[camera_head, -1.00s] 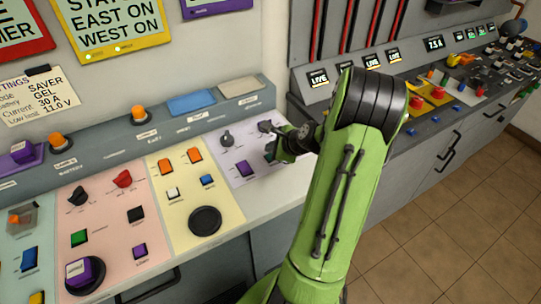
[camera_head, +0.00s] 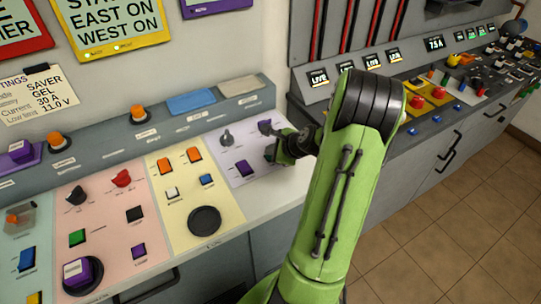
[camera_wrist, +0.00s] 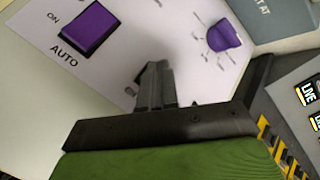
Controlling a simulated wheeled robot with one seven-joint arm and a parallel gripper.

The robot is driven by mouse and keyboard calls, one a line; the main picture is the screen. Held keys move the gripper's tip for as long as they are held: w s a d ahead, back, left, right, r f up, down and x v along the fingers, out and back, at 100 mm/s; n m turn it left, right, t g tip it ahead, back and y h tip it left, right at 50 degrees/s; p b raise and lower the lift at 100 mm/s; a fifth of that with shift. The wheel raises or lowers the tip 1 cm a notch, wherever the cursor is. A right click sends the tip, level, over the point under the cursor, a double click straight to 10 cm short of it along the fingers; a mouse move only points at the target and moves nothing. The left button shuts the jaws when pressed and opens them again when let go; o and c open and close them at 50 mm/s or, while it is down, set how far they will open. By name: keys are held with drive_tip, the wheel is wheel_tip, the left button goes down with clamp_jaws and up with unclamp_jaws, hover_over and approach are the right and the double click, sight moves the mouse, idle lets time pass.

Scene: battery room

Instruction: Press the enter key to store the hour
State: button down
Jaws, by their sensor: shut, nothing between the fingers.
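My gripper (camera_head: 270,154) is over the right side of the lavender panel (camera_head: 238,185), at the right end of the sloped desk. In the wrist view its fingers (camera_wrist: 154,82) are shut and empty, pointing at the white panel face. A purple rocker switch (camera_wrist: 89,28) marked ON and AUTO lies left of the fingertips; it also shows in the head view (camera_head: 244,168). A purple knob (camera_wrist: 224,36) is to their upper right. I cannot read any key marked enter. The panel right under the fingers is hidden, and I cannot tell whether they touch it.
A dark knob (camera_head: 226,139) and a dark control (camera_head: 265,127) stand on the lavender panel close to my gripper. The yellow panel (camera_head: 188,228) to the left carries buttons and a round black disc (camera_head: 205,220). Another console (camera_head: 420,98) with displays stands at the right.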

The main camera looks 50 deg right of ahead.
drive_tip(key=shift+f, duration=0.25)
drive_tip(key=shift+r, duration=0.1)
idle(0.3)
drive_tip(key=shift+r+p, duration=0.75)
drive_tip(key=shift+r, duration=0.1)
wheel_tip(320, 180, up, 5)
drive_tip(key=p, duration=0.4)
drive_tip(key=shift+r+p, duration=0.1)
drive_tip(key=shift+p, duration=0.3)
